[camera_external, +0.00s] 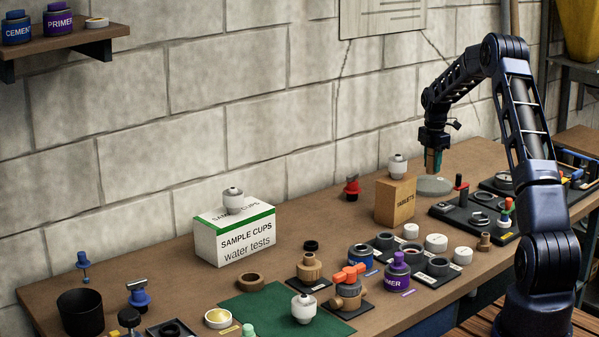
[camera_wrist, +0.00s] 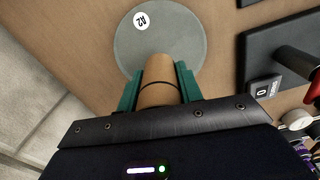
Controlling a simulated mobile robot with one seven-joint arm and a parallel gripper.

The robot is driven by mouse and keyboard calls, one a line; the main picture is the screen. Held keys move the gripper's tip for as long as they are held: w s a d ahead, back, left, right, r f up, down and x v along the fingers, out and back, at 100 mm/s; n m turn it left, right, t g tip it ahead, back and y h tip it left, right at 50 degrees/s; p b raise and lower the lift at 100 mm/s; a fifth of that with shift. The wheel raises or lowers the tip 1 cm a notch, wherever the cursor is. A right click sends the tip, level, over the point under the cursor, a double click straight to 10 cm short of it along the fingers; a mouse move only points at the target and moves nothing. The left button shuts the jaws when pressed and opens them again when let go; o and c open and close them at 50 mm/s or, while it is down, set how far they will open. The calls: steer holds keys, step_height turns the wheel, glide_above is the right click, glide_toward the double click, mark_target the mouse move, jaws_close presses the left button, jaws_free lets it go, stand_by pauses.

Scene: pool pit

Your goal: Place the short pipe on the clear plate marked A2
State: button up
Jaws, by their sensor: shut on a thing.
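My gripper (camera_wrist: 157,84) has teal fingers on both sides of a short tan pipe (camera_wrist: 158,95) with a dark ring line, and is shut on it. The round, grey-looking clear plate (camera_wrist: 188,44) lies flat on the bench and bears a white A2 label. In the wrist view the pipe's far end overlaps the plate's near edge. In the external view my gripper (camera_external: 433,160) points down just above the plate (camera_external: 434,187). I cannot tell whether the pipe touches the plate.
A tan tablets box (camera_external: 395,203) with a white fitting (camera_external: 397,167) on top stands left of the plate. A black tray (camera_external: 470,217) with an upright red-topped handle (camera_external: 460,183) is close on the right. Bare bench lies behind the plate.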

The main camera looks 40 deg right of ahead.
mark_target(432, 172)
steer(key=shift+f, duration=1.75)
steer(key=shift+f, duration=0.2)
steer(key=o, duration=1)
steer(key=shift+r, duration=0.1)
